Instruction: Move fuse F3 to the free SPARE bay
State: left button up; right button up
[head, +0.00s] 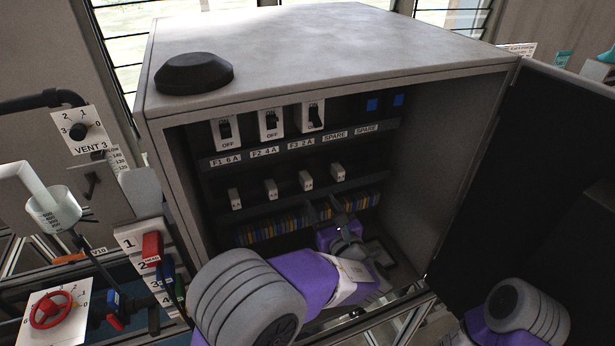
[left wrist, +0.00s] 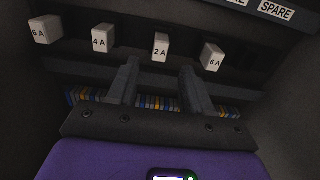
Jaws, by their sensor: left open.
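Fuse F3 is a small white block marked 2 A (left wrist: 161,47), third in the fuse row; it shows in the head view (head: 306,181) below the "F3 2 A" label. My left gripper (head: 325,208) is open and empty inside the cabinet, just below and in front of the row. In the left wrist view its fingers (left wrist: 160,72) point up towards F3, apart from it. Another 6 A fuse (left wrist: 212,57) stands under the first SPARE label. The free SPARE bay (head: 370,164), under the second SPARE label (head: 366,128), shows no fuse. My right gripper is out of view.
Fuses 6 A (left wrist: 43,30) and 4 A (left wrist: 102,39) stand left of F3. Switches sit above; the F3 switch (head: 313,115) has its lever lower than the others. Coloured terminals (head: 262,232) run below. The cabinet's right wall (head: 430,160) and open door (head: 530,170) bound the right.

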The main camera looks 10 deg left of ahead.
aim_at(309, 186)
pick_arm(q)
jog(key=x, duration=0.5)
jog(key=shift+w+f, duration=0.35)
jog(key=shift+w+a+r, duration=0.15)
jog(key=shift+w+a, duration=0.4)
jog(key=shift+a, duration=0.05)
jog(key=shift+x, duration=0.95)
jog(key=shift+d, duration=0.1)
jog(key=shift+c, duration=0.5)
grip_shut()
